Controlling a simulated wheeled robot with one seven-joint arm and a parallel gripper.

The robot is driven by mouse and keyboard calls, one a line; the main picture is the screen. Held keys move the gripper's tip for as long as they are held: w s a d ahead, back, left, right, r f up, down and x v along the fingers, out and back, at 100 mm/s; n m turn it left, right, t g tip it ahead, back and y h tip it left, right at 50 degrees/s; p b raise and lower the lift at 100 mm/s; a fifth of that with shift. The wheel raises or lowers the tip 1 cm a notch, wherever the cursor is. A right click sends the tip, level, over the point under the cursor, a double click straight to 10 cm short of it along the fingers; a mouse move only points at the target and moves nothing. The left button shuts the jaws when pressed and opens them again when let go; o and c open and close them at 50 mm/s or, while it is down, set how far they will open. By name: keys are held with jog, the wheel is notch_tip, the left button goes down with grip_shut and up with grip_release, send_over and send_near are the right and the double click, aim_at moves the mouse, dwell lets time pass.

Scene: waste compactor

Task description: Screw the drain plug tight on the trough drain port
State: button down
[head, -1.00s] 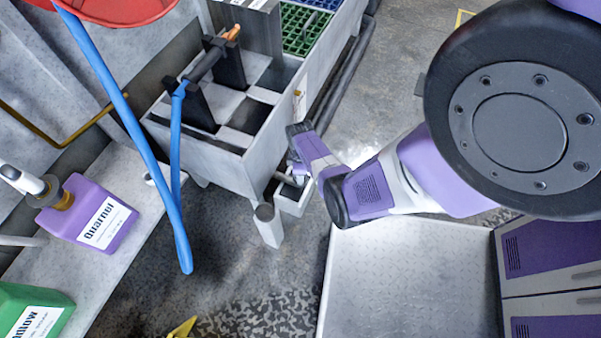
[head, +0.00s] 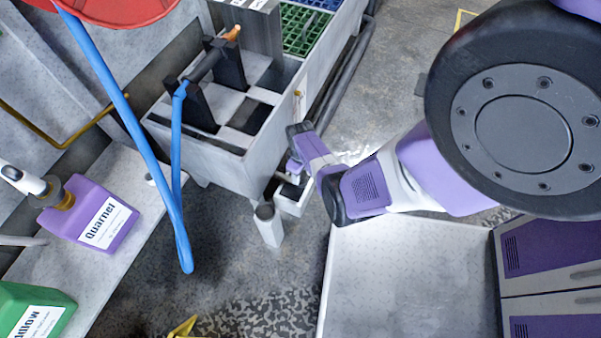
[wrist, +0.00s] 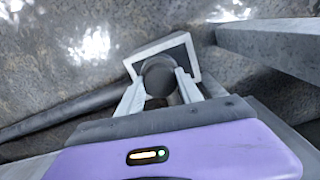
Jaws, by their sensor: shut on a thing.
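The grey trough (head: 215,168) stands at the upper middle of the head view. My gripper (wrist: 160,82) is low beside the trough's near right end, its fingers on either side of a dark round drain plug (wrist: 158,74) in the wrist view. It is shut on the plug. The plug is in front of a small grey open box (wrist: 188,55), also seen under the trough in the head view (head: 292,202). The drain port and the plug's thread are hidden, so I cannot tell how far the plug is seated.
A purple Quarnel jug (head: 88,212) and a green jug (head: 30,308) stand on a ledge. A grey leg (head: 268,226) is close to my gripper. A grey platform (head: 405,280) lies at the lower right.

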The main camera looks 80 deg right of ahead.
jog(key=m, duration=0.4)
jog(key=shift+m, duration=0.4)
jog(key=m, duration=0.4)
jog(key=shift+m+p, duration=0.3)
jog(key=c, duration=0.7)
grip_release()
jog(key=shift+c, duration=0.5)
